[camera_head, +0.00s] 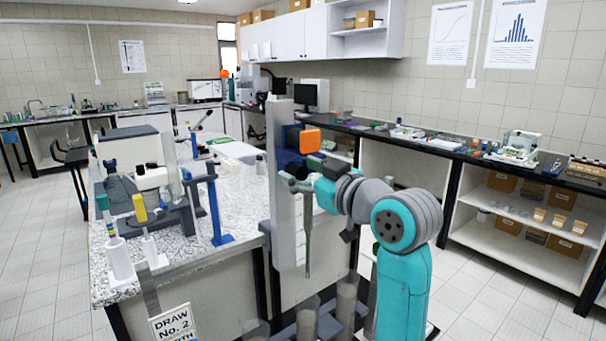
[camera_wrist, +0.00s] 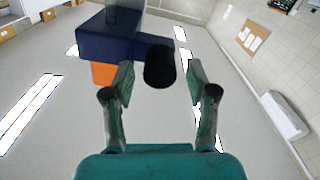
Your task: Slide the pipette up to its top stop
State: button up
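The pipette (camera_head: 308,235) looks like a slim grey tapered tube hanging upright beside a tall grey column (camera_head: 283,195). A dark blue block (camera_head: 291,138) with an orange part (camera_head: 310,141) sits high on the column. In the wrist view, the blue block (camera_wrist: 110,38) and orange part (camera_wrist: 103,73) are at upper left, and a black round knob (camera_wrist: 160,68) projects from the block. My gripper (camera_head: 300,174) is just below the block. In the wrist view, my gripper (camera_wrist: 160,82) is open, its fingers on either side of the knob with visible gaps.
Clear cylinders (camera_head: 346,305) stand below the pipette. A granite-topped bench (camera_head: 235,215) at left carries a blue stand (camera_head: 215,205) and white holders (camera_head: 118,260) with pipettes. A dark-topped counter (camera_head: 450,150) runs along the right wall. Open floor (camera_head: 480,290) lies to the right.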

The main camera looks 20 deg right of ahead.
jog(key=shift+f, duration=0.1)
jog(key=v, duration=1.2)
notch_tip(320, 180, down, 17)
jog(key=m+h, duration=0.2)
jog(key=m, duration=0.3)
jog(key=s+a+f+m+h, duration=0.1)
jog(key=s+f, duration=0.3)
jog(key=f, duration=0.4)
jog(key=s+a+f+m+h, duration=0.15)
jog(key=s+f, duration=0.25)
jog(key=f, duration=0.4)
jog(key=s+f, duration=0.3)
jog(key=s, duration=0.7)
jog(key=s+a+f+g, duration=0.1)
jog(key=s+f, duration=0.3)
jog(key=s, duration=0.7)
jog(key=s+a+f+g+h, duration=0.1)
jog(key=s+f, duration=0.2)
jog(key=s, duration=0.8)
jog(key=shift+f+n, duration=0.2)
jog(key=shift+n, duration=0.25)
